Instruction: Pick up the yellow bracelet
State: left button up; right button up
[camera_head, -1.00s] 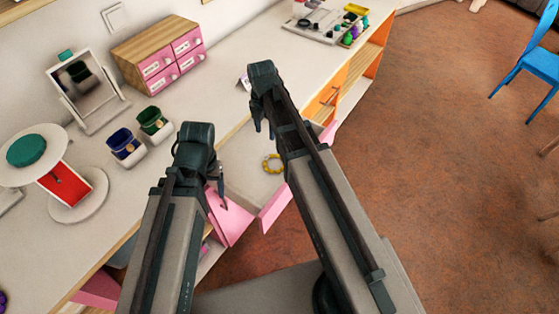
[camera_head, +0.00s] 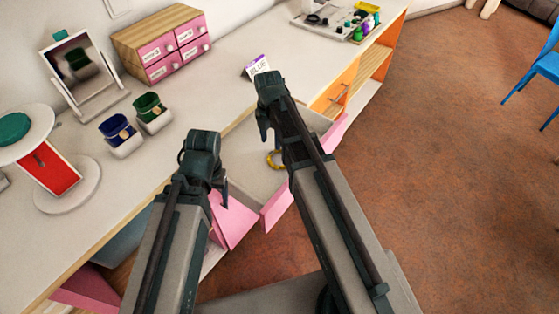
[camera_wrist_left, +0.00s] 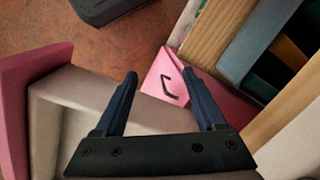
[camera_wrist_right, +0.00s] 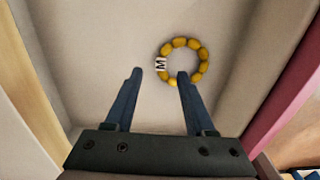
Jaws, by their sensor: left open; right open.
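The yellow bracelet (camera_wrist_right: 205,58) is a ring of yellow beads with one white bead marked "M". It lies flat in an open drawer with a pale interior (camera_wrist_right: 100,50). In the head view the bracelet (camera_head: 273,160) is partly hidden by my right arm. My right gripper (camera_wrist_right: 159,73) is open and empty above the drawer; its right fingertip overlaps the bracelet's lower left edge in the wrist view. Whether it touches cannot be told. My left gripper (camera_wrist_left: 160,76) is open and empty, beside the pink drawer fronts in the head view (camera_head: 222,190).
Pink drawer fronts (camera_head: 232,222) stick out from the counter. Brown floor lies to the right.

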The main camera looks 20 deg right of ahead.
aim_at(271, 152)
notch_tip(271, 152, down, 5)
jog(key=b, duration=0.5)
jog(key=shift+s+f, duration=0.1)
jog(key=shift+c, duration=0.2)
grip_shut()
